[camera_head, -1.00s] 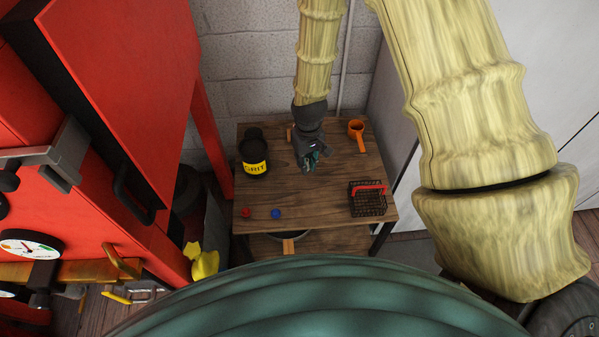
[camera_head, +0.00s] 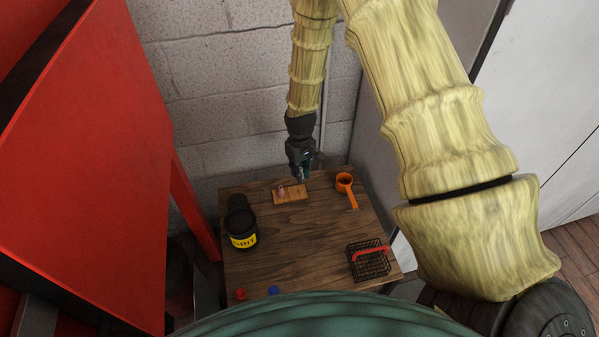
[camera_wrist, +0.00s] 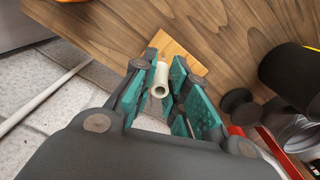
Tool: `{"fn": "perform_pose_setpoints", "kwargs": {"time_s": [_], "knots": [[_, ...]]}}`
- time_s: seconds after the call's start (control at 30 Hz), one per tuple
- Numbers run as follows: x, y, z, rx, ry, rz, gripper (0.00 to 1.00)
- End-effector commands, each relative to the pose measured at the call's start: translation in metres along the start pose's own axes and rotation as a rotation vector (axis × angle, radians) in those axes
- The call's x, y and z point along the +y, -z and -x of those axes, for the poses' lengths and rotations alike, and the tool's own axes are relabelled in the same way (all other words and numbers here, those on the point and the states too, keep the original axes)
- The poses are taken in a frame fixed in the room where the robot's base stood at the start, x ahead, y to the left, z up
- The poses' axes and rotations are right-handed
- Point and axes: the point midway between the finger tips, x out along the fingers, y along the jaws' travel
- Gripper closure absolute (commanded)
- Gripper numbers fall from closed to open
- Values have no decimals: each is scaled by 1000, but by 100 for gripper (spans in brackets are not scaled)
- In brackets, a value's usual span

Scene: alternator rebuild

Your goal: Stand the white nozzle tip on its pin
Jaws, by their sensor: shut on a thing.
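My gripper (camera_head: 304,173) is at the back edge of the wooden table, to the right of a small wooden block. In the wrist view, its teal-padded fingers (camera_wrist: 163,75) are shut on the white nozzle tip (camera_wrist: 160,80), a short hollow tube with its open end toward the camera. The nozzle tip cannot be made out in the head view. The wooden block (camera_head: 291,194) lies flat on the table and carries a small pinkish upright piece (camera_head: 282,190). The block also shows beyond the nozzle tip in the wrist view (camera_wrist: 176,50). No bare pin can be made out clearly.
A black grit jar (camera_head: 241,228) stands on the left of the table (camera_head: 310,245). A black wire basket (camera_head: 369,263) is at the front right. Red and blue knobs lie in front. The table's middle is clear.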

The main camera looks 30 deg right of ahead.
Motion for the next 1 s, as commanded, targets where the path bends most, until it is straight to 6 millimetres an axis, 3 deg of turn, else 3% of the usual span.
{"fn": "perform_pose_setpoints", "kwargs": {"time_s": [0.6,1.0], "knots": [[-5,4,-42,1,-1,7,100],[-4,3,-46,1,-1,5,100]]}}
